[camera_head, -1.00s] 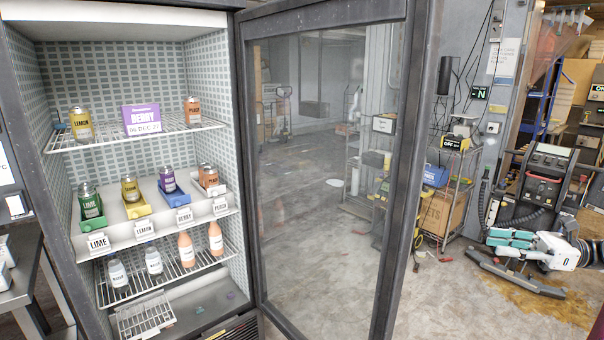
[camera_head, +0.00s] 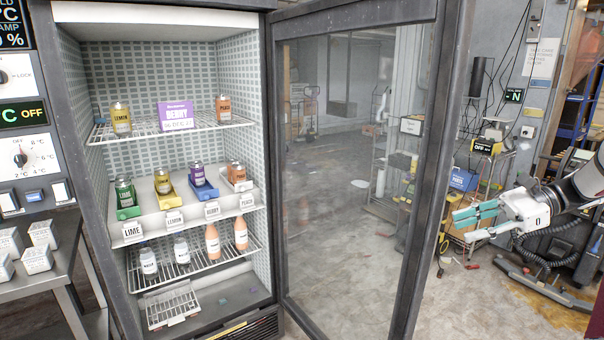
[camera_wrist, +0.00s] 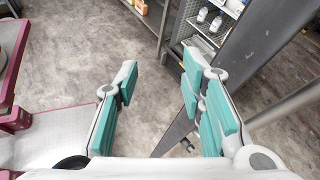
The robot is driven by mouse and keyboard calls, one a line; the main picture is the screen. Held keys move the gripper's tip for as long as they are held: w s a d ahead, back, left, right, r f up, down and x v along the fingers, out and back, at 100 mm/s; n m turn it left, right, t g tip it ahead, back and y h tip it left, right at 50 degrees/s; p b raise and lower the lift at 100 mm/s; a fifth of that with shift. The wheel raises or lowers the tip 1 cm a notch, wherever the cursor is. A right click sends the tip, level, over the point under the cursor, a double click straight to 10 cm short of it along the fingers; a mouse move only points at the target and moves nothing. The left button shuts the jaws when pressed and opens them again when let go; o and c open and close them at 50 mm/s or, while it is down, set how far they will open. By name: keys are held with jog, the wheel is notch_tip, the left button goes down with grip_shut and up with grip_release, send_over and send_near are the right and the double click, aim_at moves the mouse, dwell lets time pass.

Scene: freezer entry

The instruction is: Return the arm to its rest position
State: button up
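My gripper (camera_head: 463,226) is at the right of the head view, in front of the back area beside the open freezer door. Its teal-padded fingers point left. In the wrist view my gripper (camera_wrist: 160,72) has its two fingers spread wide apart with nothing between them, and bare floor shows through the gap. My arm (camera_head: 575,195) reaches in from the right edge of the head view, bent, with the gripper raised above the floor. The arm's base end is out of view.
The freezer's glass door (camera_head: 360,170) stands open, near the gripper's left. The freezer shelves (camera_head: 150,230) hold cans and bottles. A steel table (camera_head: 50,270) with white containers is at left. A pink-edged tray or cart (camera_wrist: 60,125) lies at left in the wrist view. Floor is clear between.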

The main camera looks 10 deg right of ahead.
jog(key=s+a+r+n+g+h, duration=0.2)
jog(key=a+r+n+h, duration=0.15)
jog(key=a, duration=0.65)
jog(key=s+a+r+n+g+h, duration=0.25)
jog(key=a+n, duration=0.25)
jog(key=a, duration=0.5)
jog(key=s+a+f+n+t+h, duration=0.1)
jog(key=s+a+n+t+h, duration=0.4)
jog(key=s+a+n, duration=0.4)
jog(key=s+n+h, duration=0.1)
jog(key=s+n, duration=0.2)
jog(key=s, duration=0.1)
jog(key=shift+s+a, duration=0.25)
jog(key=shift+s, duration=0.05)
